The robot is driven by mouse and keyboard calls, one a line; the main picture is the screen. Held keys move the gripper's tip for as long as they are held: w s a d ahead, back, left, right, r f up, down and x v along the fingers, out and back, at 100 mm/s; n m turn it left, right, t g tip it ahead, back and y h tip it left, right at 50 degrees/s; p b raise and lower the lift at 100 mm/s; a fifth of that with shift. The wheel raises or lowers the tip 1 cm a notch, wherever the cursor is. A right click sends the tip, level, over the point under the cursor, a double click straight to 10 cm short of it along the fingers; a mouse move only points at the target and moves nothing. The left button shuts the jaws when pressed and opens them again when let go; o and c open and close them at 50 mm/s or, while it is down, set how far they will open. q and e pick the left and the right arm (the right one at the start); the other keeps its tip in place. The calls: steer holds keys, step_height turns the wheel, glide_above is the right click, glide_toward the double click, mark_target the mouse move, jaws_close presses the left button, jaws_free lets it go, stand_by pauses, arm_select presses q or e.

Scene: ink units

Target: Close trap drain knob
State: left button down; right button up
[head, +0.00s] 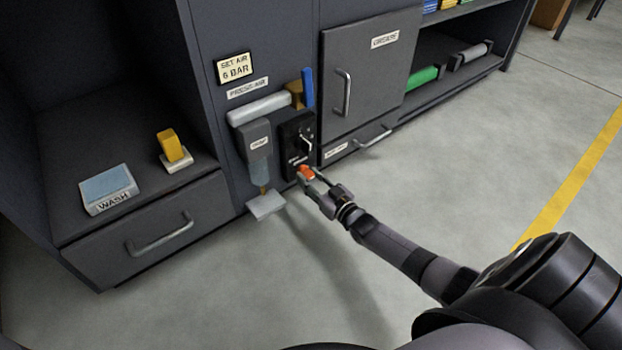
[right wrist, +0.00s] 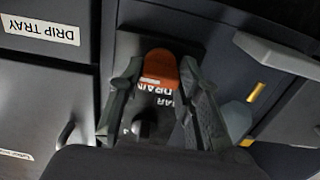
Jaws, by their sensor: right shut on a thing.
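The orange trap drain knob (head: 305,172) sits low on a black panel (head: 296,135) under the PRESS AIR label, at the middle of the head view. In the right wrist view the knob (right wrist: 160,64) lies between my finger pads, above a dark plate whose partly hidden lettering reads "DRAIN" (right wrist: 158,104). My right gripper (head: 312,176) is shut on the knob, a finger on either side; the fingers also show in the right wrist view (right wrist: 162,72). How far the knob is turned I cannot tell. My left gripper is not in view.
A grey unit with a clear bowl (head: 259,170) hangs left of the panel, above a pale plate (head: 265,205). A GREASE cabinet door (head: 366,75) and the drip tray drawer handle (head: 374,138) are to the right. The floor (head: 450,170) in front is clear.

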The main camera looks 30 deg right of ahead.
steer(key=shift+c, duration=0.6)
steer(key=shift+n, duration=0.3)
steer(key=n+p, duration=0.1)
steer(key=n, duration=0.1)
steer(key=shift+n+p, duration=0.3)
steer(key=shift+n, duration=0.1)
steer(key=n+p, duration=0.1)
steer(key=n, duration=1.3)
steer(key=shift+n+b, duration=0.3)
steer(key=shift+f, duration=0.1)
